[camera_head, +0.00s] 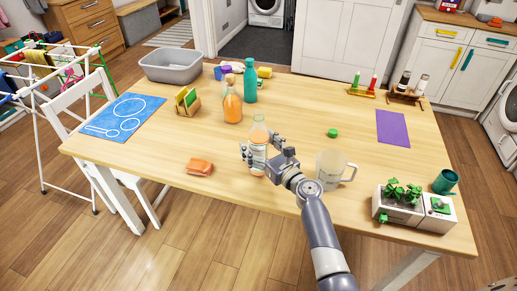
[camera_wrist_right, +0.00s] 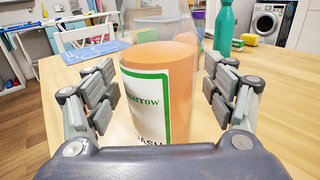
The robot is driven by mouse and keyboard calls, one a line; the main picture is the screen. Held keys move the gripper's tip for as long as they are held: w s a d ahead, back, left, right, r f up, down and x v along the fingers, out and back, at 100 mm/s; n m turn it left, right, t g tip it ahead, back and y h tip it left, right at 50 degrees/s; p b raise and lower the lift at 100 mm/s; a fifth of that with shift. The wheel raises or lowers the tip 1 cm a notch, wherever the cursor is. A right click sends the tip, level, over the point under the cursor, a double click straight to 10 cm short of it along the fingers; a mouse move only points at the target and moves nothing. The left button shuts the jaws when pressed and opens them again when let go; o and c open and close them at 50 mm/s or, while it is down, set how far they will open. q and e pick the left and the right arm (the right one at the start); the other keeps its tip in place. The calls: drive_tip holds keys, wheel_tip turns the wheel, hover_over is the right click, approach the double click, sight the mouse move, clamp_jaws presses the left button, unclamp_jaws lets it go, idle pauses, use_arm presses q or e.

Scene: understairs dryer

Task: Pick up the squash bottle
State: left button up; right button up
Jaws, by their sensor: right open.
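The squash bottle (camera_head: 258,143) stands upright near the front middle of the table. It is clear, with orange liquid and a white label edged in green. My right gripper (camera_head: 262,157) is open at the bottle, its fingers on either side. In the right wrist view, the bottle (camera_wrist_right: 160,85) stands between the two open fingers (camera_wrist_right: 160,100), with a visible gap on each side. The bottle's base is hidden there by the gripper body. My left gripper is not in view.
A clear jug (camera_head: 330,170) stands just right of my right gripper. An orange cloth (camera_head: 199,167) lies to the left. An orange bottle (camera_head: 232,104) and a teal bottle (camera_head: 250,82) stand behind. A planter (camera_head: 397,207) is at the front right.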

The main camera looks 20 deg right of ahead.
drive_tip(key=shift+w, duration=0.1)
drive_tip(key=c, duration=1.3)
drive_tip(key=shift+r, duration=0.1)
drive_tip(key=c, duration=0.3)
